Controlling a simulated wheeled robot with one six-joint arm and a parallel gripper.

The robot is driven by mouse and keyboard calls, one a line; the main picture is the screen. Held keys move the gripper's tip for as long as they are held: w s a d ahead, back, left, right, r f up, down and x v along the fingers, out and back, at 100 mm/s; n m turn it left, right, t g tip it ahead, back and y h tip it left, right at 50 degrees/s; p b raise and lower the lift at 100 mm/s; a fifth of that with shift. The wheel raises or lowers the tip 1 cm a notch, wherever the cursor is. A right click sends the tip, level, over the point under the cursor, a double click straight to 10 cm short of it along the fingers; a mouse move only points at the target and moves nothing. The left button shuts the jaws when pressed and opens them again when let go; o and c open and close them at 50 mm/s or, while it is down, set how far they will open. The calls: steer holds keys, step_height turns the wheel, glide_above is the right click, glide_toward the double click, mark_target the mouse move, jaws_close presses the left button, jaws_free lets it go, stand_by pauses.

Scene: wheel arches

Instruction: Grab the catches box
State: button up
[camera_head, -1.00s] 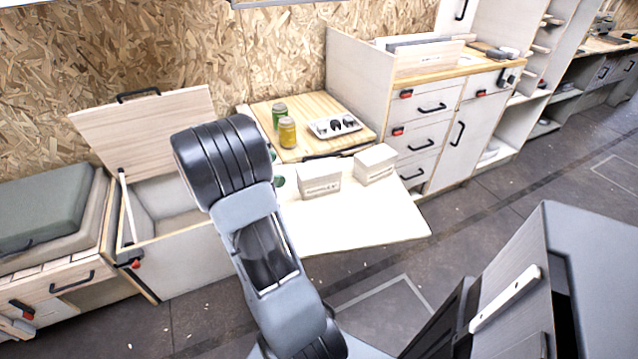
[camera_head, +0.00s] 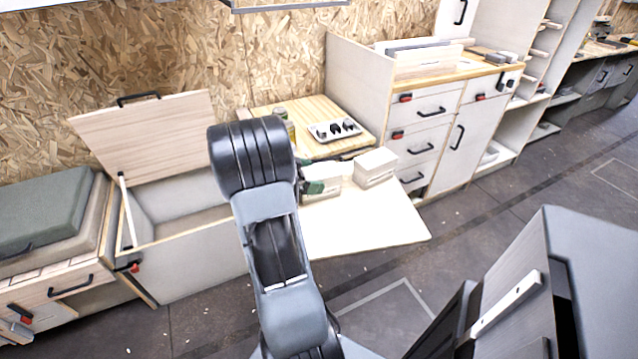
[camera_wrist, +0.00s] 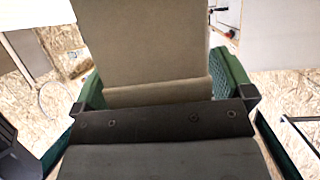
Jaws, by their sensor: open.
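Two pale boxes stand side by side on a white fold-out board. The left box (camera_head: 328,173) is partly hidden by my arm and gripper; the right box (camera_head: 375,168) stands clear. I cannot read a label on either, so I cannot tell which is the catches box. My gripper (camera_wrist: 160,88) is open at the left box. In the wrist view its green fingers stand on both sides of a tan box (camera_wrist: 155,45); I cannot tell if they touch it. In the head view a green finger shows against the left box's near side.
The white board (camera_head: 375,222) has bare room in front of the boxes. Behind are a wooden top with jars and a white tray (camera_head: 335,130). An open-lidded bin (camera_head: 190,255) stands left, and a drawer cabinet (camera_head: 425,120) right.

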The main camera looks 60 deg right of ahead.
steer(key=shift+d, duration=0.1)
steer(key=c, duration=1.1)
steer(key=shift+c, duration=0.5)
steer(key=shift+r, duration=0.15)
